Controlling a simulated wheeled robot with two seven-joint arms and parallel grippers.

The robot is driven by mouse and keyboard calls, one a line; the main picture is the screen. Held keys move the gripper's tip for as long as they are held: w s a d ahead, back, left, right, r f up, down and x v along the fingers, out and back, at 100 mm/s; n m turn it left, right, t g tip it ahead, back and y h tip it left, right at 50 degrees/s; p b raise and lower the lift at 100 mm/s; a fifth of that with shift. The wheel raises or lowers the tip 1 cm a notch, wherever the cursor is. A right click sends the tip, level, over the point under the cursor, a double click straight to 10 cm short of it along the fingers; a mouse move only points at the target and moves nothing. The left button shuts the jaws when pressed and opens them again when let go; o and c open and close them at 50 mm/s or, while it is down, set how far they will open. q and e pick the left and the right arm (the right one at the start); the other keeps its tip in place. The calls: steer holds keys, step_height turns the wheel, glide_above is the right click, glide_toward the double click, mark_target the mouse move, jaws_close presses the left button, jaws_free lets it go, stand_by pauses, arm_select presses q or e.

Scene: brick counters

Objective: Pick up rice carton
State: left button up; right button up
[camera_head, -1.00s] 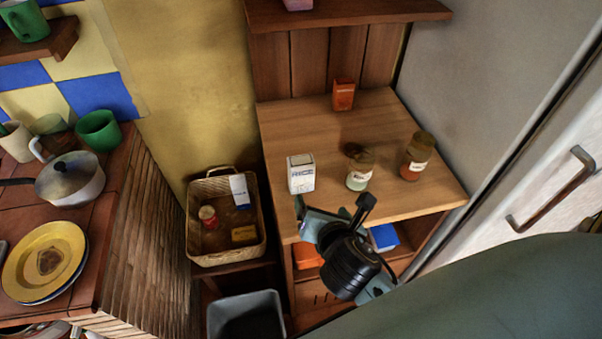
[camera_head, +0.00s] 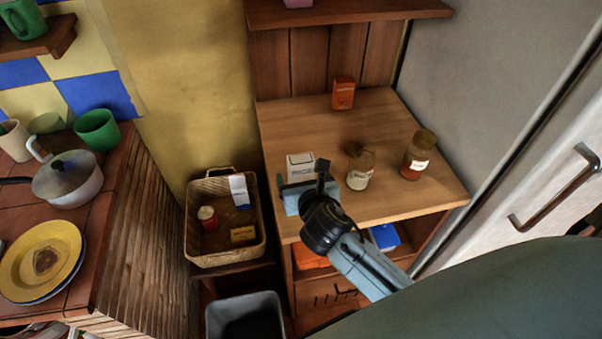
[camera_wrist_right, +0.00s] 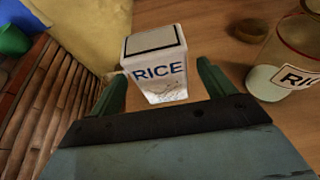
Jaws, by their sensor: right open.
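The rice carton (camera_head: 300,165) is a white box standing upright on the wooden shelf top. In the right wrist view the carton (camera_wrist_right: 155,65) shows the blue word RICE on its front. My right gripper (camera_head: 303,190) is open, just in front of the carton at the near edge of the shelf top. In the right wrist view its two fingers (camera_wrist_right: 163,85) point toward the carton, one on each side of its lower part, with gaps between. The gripper hides the carton's lower part in the head view. My left gripper is not in view.
A glass jar (camera_head: 360,170) stands close to the right of the carton, with another jar (camera_head: 418,156) farther right. An orange box (camera_head: 343,93) stands at the back. A wicker basket (camera_head: 190,222) sits lower left. The fridge (camera_head: 480,110) bounds the right side.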

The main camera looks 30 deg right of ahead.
steer(key=x, duration=0.4)
steer(key=shift+w+d+r, duration=0.1)
steer(key=shift+w+r, duration=0.1)
steer(key=shift+r, duration=0.1)
steer(key=c, duration=1.1)
steer(key=shift+r, duration=0.1)
